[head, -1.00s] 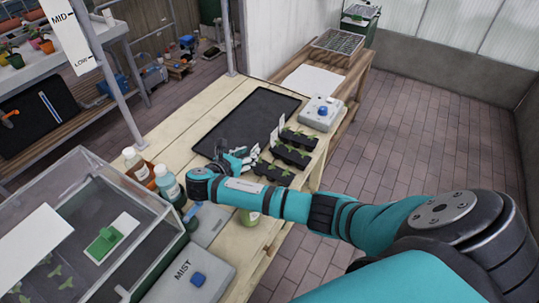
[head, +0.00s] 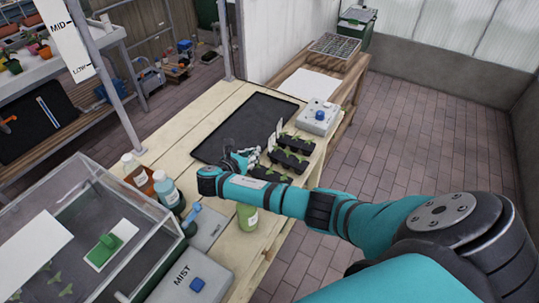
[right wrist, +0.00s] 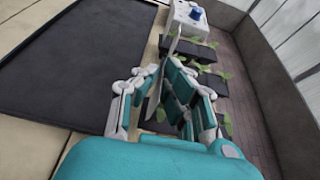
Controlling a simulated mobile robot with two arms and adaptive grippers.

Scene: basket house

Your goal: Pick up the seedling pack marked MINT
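Several dark seedling packs with green sprouts and white labels stand in a row on the wooden bench. The far pack (head: 298,143), the middle pack (head: 288,160) and the near pack (head: 272,174) show in the head view. I cannot read MINT on any label. My right gripper (head: 248,158) is at the left side of the near pack. In the right wrist view my right gripper (right wrist: 165,85) has its fingers apart, with a white label (right wrist: 154,98) between them. Its fingers partly hide the near pack. My left gripper is not in view.
A black tray (head: 245,127) lies left of the packs. A grey box with a blue knob (head: 318,117) stands beyond them. Bottles (head: 167,190), a green jar (head: 247,217), the MIST box (head: 187,284) and a clear-walled case (head: 95,215) are nearer.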

